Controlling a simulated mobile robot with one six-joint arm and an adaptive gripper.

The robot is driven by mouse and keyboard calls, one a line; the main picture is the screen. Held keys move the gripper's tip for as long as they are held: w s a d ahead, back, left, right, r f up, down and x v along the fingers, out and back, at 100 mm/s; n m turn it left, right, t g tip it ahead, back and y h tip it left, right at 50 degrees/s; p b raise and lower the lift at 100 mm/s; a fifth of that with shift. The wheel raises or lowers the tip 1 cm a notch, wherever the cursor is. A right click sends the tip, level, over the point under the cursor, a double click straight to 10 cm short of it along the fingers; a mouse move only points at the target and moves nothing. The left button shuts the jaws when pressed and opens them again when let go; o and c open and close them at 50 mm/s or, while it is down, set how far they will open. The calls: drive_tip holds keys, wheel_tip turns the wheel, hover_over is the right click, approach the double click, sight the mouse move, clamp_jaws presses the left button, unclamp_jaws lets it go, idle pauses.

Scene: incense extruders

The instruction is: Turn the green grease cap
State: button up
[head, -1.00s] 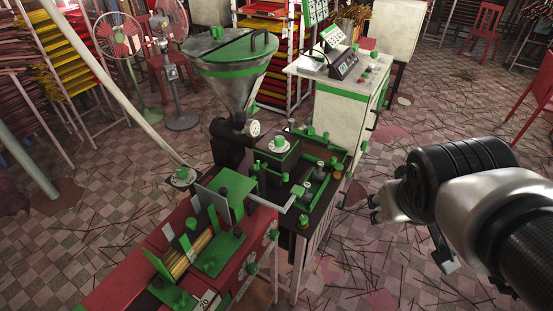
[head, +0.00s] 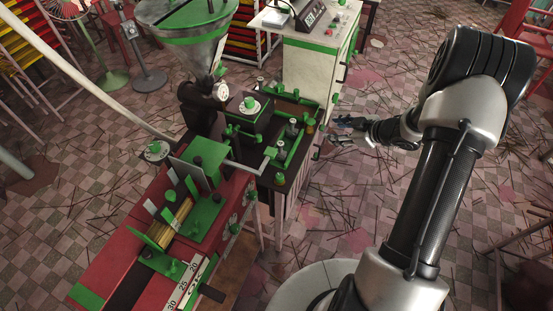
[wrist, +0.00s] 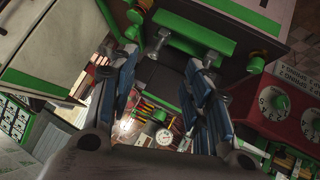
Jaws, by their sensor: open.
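Several green caps and knobs sit on the extruder, and I cannot tell for sure which is the grease cap. One green cap (head: 250,103) stands on a pale disc on top of the dark block. Others are along the green-railed bench (head: 284,122) at the machine's right. My gripper (head: 338,131) is open and empty, just right of this bench in the head view. In the wrist view its blue-padded fingers (wrist: 165,65) are spread apart, with a green bar (wrist: 195,34) and bolts beyond their tips. The gripper appears apart from the machine; the exact gap is unclear.
A metal hopper (head: 195,40) rises behind the bench, with a white cabinet (head: 313,65) at the back. The red extruder bed (head: 130,240) runs toward the front left. A red panel with dials (wrist: 281,103) shows in the wrist view. Floor right of the bench is open, strewn with sticks.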

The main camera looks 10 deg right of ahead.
drive_tip(key=s+a+f+g+y, duration=0.1)
drive_tip(key=s+a+f+y, duration=0.25)
drive_tip(key=s+f, duration=0.25)
drive_tip(key=n+g+y+p, duration=0.1)
drive_tip(key=n+y, duration=0.1)
drive_tip(key=y, duration=0.1)
approach(280, 176)
drive_tip(key=shift+m, duration=0.3)
drive_tip(key=b+x, duration=0.3)
drive_tip(key=x, duration=0.7)
drive_tip(key=shift+f+b, duration=0.1)
drive_tip(key=shift+b, duration=0.2)
clamp_jaws()
drive_tip(key=shift+a+m, duration=0.1)
drive_tip(key=shift+m, duration=0.2)
